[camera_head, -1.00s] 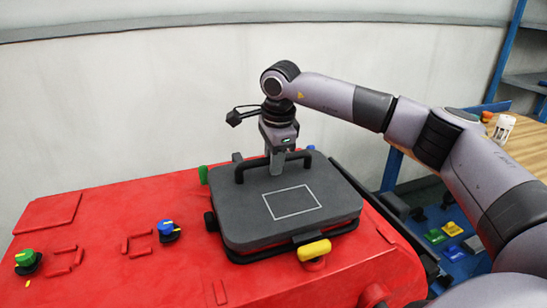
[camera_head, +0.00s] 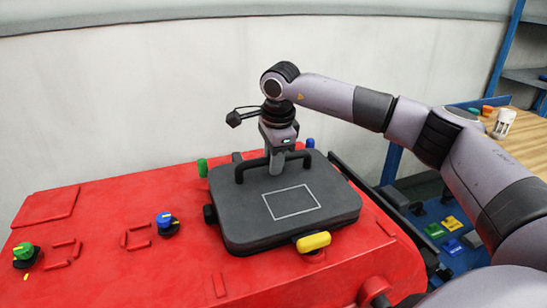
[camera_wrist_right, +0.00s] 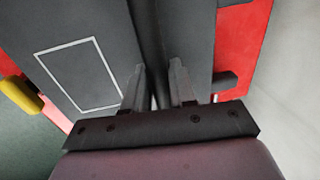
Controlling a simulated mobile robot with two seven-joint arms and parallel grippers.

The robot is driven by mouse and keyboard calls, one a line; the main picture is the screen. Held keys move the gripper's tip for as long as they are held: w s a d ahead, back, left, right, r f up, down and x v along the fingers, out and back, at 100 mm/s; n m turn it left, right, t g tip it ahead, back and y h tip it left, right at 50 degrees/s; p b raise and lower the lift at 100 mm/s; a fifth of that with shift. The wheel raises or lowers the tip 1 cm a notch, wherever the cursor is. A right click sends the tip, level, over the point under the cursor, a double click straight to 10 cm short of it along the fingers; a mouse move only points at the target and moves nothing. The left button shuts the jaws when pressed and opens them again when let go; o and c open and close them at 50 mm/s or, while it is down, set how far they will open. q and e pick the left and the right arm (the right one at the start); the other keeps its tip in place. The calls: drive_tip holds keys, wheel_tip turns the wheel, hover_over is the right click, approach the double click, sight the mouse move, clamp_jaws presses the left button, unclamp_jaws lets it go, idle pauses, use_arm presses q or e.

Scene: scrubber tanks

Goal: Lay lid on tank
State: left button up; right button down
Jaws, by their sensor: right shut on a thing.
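The dark grey lid (camera_head: 255,205), with a pale rectangle outline and a black bar handle (camera_head: 239,171), lies flat over the opening of the red tank (camera_head: 110,225). No gap shows under its near edge; its far side is partly hidden. My right gripper (camera_head: 277,170) points down at the handle and is shut on it. In the right wrist view, the fingers (camera_wrist_right: 158,90) close around the dark handle bar (camera_wrist_right: 148,35), with the lid (camera_wrist_right: 95,35) behind. My left gripper is not in view.
Knobs stand around the lid: yellow (camera_head: 314,242) at the front, green (camera_head: 202,167) at the back left, blue (camera_head: 310,143) at the back right. Blue (camera_head: 164,220) and green (camera_head: 24,252) knobs stand further left. A wooden table (camera_head: 528,145) is at right.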

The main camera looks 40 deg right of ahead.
idle(0.3)
drive_tip(key=shift+f, duration=0.45)
drive_tip(key=shift+f, duration=0.25)
idle(0.3)
drive_tip(key=shift+r, duration=0.15)
idle(0.6)
drive_tip(key=shift+c, duration=1.8)
unclamp_jaws()
drive_tip(key=shift+s+a+r+p, duration=0.1)
drive_tip(key=shift+s+r+p, duration=0.15)
drive_tip(key=shift+r+p, duration=0.8)
drive_tip(key=shift+s+r+p, duration=0.2)
drive_tip(key=shift+r+p, duration=0.6)
drive_tip(key=shift+r, duration=0.35)
